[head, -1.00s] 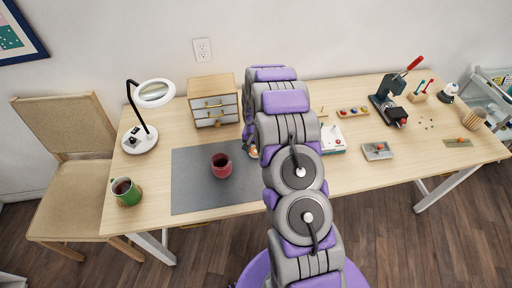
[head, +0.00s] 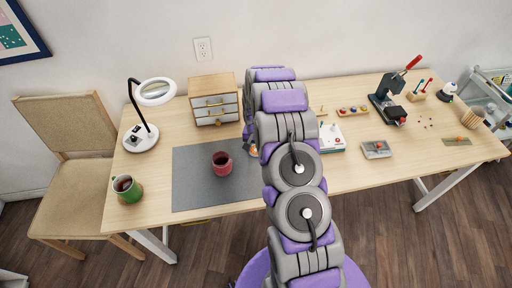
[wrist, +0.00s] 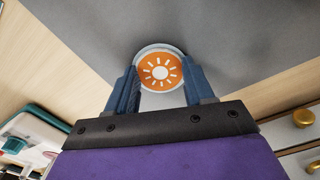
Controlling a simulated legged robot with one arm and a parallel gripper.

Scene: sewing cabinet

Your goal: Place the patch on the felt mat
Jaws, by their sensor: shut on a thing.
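The patch (wrist: 160,72) is a round orange disc with a white sun and a pale rim. My gripper (wrist: 161,78) is shut on it, with a blue finger at each side in the wrist view. The grey felt mat (head: 190,190) lies on the left half of the table and fills much of the wrist view (wrist: 220,25) behind the patch. In the head view the patch (head: 253,152) shows as a small orange bit by the mat's right side. My arm hides most of the gripper there. I cannot tell whether the patch touches the mat.
A red mug (head: 222,165) stands on the mat. A green mug (head: 127,190) and a magnifier lamp (head: 141,140) stand to the left. A small drawer cabinet (head: 213,100) is behind the mat. A press (head: 386,108) stands on the right. The mat's front left is clear.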

